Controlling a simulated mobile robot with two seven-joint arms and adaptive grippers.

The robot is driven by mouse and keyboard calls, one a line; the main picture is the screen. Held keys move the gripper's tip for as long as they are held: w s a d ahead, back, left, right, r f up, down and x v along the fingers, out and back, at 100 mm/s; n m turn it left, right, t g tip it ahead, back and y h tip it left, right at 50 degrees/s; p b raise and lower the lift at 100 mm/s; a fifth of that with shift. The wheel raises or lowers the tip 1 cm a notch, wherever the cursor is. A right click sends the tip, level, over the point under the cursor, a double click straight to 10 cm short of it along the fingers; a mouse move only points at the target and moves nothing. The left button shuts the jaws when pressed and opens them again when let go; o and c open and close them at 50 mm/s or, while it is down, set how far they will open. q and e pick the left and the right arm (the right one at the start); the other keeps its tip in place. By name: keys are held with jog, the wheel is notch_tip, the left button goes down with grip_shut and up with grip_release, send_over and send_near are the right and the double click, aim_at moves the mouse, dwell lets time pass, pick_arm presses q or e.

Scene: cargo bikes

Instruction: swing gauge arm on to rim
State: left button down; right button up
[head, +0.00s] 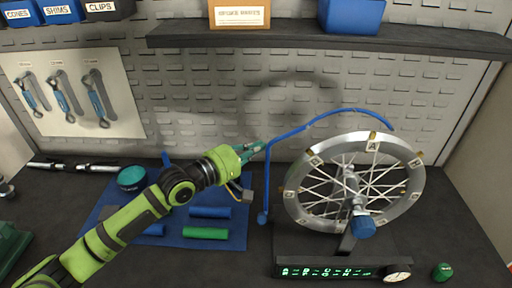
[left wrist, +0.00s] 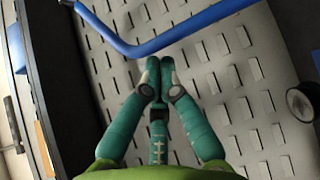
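The blue gauge arm (head: 305,128) is a bent rod. It rises from a low pivot left of the wheel, bends, and arcs above the top of the wheel to a tip at upper right. I cannot tell whether it touches the silver rim (head: 415,165), which carries letter tags. My left gripper (head: 262,146) is beside the rod's bend. In the left wrist view the fingers (left wrist: 159,68) are together with nothing visible between them, and the rod (left wrist: 180,34) passes just beyond the tips. Contact is unclear. My right gripper is not in view.
The wheel stands on a dark base with a green-lit display (head: 325,271) and dial (head: 397,276). A blue mat (head: 228,240) with blue and green rolls lies under my left arm. A dark shelf (head: 330,41) hangs above. A green knob-like piece (head: 442,271) stands at front right.

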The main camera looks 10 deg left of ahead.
pick_arm(q)
jog(key=s+d+m+t+h, duration=0.1)
jog(key=s+m, duration=0.1)
jog(key=s, duration=0.4)
jog(key=shift+s+d+r+m+t, duration=0.15)
jog(key=shift+s+r+m+t, duration=0.05)
jog(key=shift+r+m+t, duration=0.15)
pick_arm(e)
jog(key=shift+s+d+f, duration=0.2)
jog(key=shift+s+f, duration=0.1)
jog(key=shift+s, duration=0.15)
pick_arm(q)
jog(key=shift+r, duration=0.1)
